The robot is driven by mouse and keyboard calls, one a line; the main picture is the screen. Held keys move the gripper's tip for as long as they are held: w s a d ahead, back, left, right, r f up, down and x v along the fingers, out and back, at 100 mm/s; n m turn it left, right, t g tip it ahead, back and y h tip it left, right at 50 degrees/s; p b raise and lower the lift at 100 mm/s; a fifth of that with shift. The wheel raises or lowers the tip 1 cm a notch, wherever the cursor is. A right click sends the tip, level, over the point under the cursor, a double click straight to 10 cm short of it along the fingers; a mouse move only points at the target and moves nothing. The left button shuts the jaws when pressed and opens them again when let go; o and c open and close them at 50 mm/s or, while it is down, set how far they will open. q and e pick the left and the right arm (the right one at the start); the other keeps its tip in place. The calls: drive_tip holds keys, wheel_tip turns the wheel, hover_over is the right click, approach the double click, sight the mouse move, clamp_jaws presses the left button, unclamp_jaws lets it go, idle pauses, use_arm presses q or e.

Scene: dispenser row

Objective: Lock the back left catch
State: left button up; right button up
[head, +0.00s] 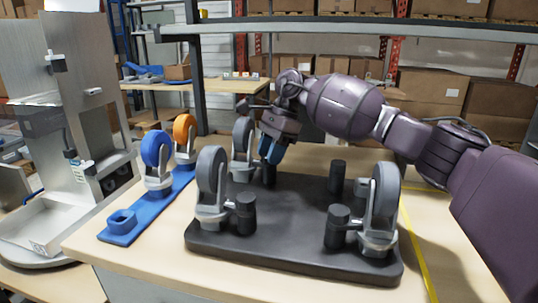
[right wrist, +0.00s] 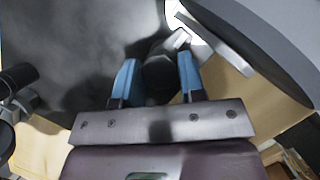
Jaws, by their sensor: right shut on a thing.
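The back left catch (head: 268,176) is a short black post on the dark base plate (head: 290,258), next to the grey-wheeled back left caster (head: 242,140). My right gripper (head: 271,152) comes down over it from above. In the right wrist view its two blue fingers (right wrist: 158,80) stand on either side of the black catch (right wrist: 160,72) and are shut on it. The grey wheel (right wrist: 235,35) is close by at the right of that view. The catch's far side and part of its top are hidden by the gripper. My left gripper is out of view.
Other black catches stand at front left (head: 245,213), front right (head: 338,227) and back right (head: 337,177). Grey casters stand at front left (head: 211,180) and front right (head: 382,205). A blue rack (head: 130,228) at left holds blue-wheeled and orange-wheeled casters. My right arm spans the right side.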

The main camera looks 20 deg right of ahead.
idle(0.6)
drive_tip(key=o, duration=0.6)
drive_tip(key=shift+o, duration=0.2)
drive_tip(key=v, duration=0.7)
drive_tip(key=shift+r, duration=0.2)
